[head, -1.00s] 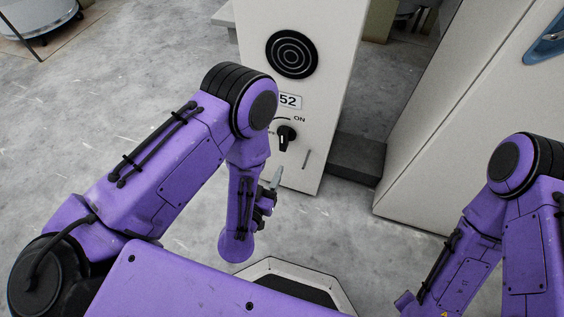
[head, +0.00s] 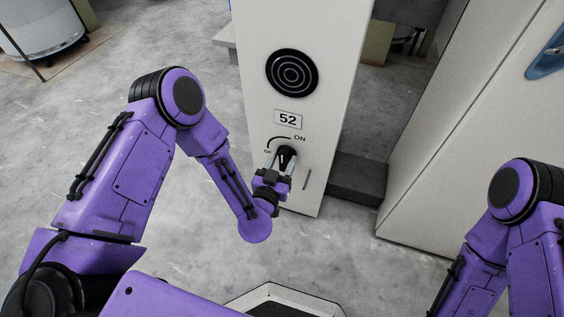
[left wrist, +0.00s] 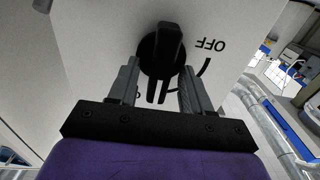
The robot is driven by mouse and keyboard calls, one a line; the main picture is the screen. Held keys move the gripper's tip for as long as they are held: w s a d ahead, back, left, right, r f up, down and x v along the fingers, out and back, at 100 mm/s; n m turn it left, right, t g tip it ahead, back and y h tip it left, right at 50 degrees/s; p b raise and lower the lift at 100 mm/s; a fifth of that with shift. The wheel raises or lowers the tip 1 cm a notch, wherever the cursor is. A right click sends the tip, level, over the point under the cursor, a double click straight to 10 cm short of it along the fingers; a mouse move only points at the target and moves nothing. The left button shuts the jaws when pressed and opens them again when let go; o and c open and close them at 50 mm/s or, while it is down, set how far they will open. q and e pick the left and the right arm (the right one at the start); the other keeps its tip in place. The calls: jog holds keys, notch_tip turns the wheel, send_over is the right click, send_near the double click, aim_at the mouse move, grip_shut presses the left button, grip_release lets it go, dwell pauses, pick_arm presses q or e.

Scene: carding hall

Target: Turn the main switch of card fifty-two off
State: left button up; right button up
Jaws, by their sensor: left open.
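The main switch of card fifty-two is a black rotary knob (head: 287,154) low on a pale panel, under a "52" plate (head: 288,119). "ON" stands at its upper right; the lettering at its left is partly hidden. In the left wrist view the knob (left wrist: 161,50) shows a raised bar, roughly upright, with "OFF" lettering (left wrist: 210,45) upside down beside it. My left gripper (head: 280,168) is at the knob, open; in the wrist view its fingers (left wrist: 159,82) stand either side of the bar's lower part, with gaps. Contact is not visible. My right gripper is out of view.
A round black grille (head: 292,73) is higher on the panel (head: 345,70). A small slot or handle (head: 307,180) lies right of the knob. A dark step (head: 355,178) and a large pale cabinet (head: 455,130) stand to the right.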

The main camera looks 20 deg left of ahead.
pick_arm(q)
grip_shut()
jog(key=shift+n, duration=0.3)
jog(key=n+p, duration=0.1)
jog(key=n, duration=0.2)
jog(key=shift+a+n, duration=0.15)
jog(key=shift+n, duration=0.15)
jog(key=n+p, duration=0.1)
jog(key=n, duration=0.3)
jog(key=shift+a+f, duration=0.15)
jog(key=n, duration=0.9)
jog(key=shift+a+f+n+p, duration=0.1)
jog(key=shift+f+n+p, duration=0.2)
jog(key=shift+f+p, duration=0.1)
jog(key=shift+s, duration=0.1)
